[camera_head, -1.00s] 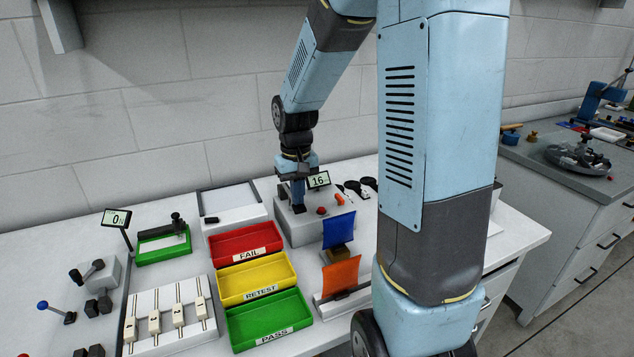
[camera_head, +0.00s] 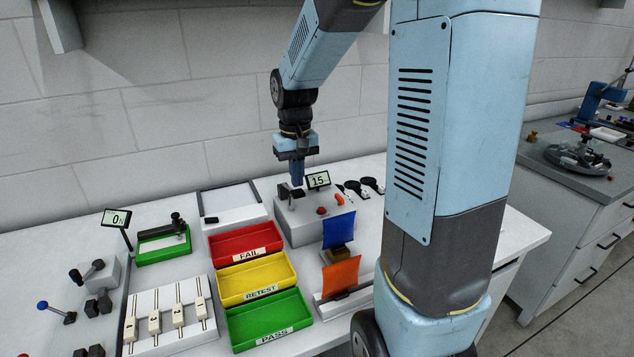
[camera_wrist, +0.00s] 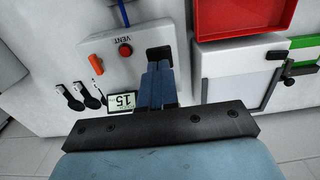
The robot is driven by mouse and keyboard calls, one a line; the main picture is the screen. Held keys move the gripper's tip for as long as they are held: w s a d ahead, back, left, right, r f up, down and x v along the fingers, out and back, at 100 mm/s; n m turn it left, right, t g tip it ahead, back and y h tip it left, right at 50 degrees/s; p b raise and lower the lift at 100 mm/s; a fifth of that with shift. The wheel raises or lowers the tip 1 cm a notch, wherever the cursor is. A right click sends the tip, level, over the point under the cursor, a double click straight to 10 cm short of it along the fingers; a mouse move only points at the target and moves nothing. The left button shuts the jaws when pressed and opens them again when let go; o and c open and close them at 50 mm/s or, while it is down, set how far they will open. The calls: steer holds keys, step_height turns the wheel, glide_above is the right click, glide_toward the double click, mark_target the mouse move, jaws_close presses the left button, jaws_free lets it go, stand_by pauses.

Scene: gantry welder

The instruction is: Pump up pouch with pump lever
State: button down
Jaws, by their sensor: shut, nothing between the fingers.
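The pump box (camera_head: 305,225) is a pale block on the bench with a small display (camera_head: 318,179) reading 15. A black pump lever pad (camera_head: 298,193) is on its top and also shows in the wrist view (camera_wrist: 160,54). My gripper (camera_head: 297,183) is shut and empty, pointing down just above the lever; in the wrist view its blue fingers (camera_wrist: 158,72) overlap the pad's near side. I cannot tell whether they touch. A blue pouch (camera_head: 338,230) stands upright in front of the box. A red button marked VENT (camera_wrist: 125,50) is on the box.
An orange pouch (camera_head: 341,275) stands nearer. Red FAIL (camera_head: 232,255), yellow RETEST (camera_head: 236,300) and green PASS (camera_head: 240,346) trays lie left of the pouches. An orange switch (camera_wrist: 96,64) is beside the button. Several black tools (camera_wrist: 75,97) lie beside the box.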

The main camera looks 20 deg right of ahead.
mark_target(297, 191)
steer(key=shift+f, duration=0.15)
steer(key=shift+r, duration=0.2)
stand_by(1.6)
steer(key=shift+f, duration=0.15)
stand_by(0.3)
stand_by(1.8)
stand_by(0.4)
steer(key=shift+r, duration=0.2)
stand_by(1.6)
steer(key=shift+f, duration=0.1)
steer(key=shift+f, duration=2.65)
steer(key=shift+r, duration=2.75)
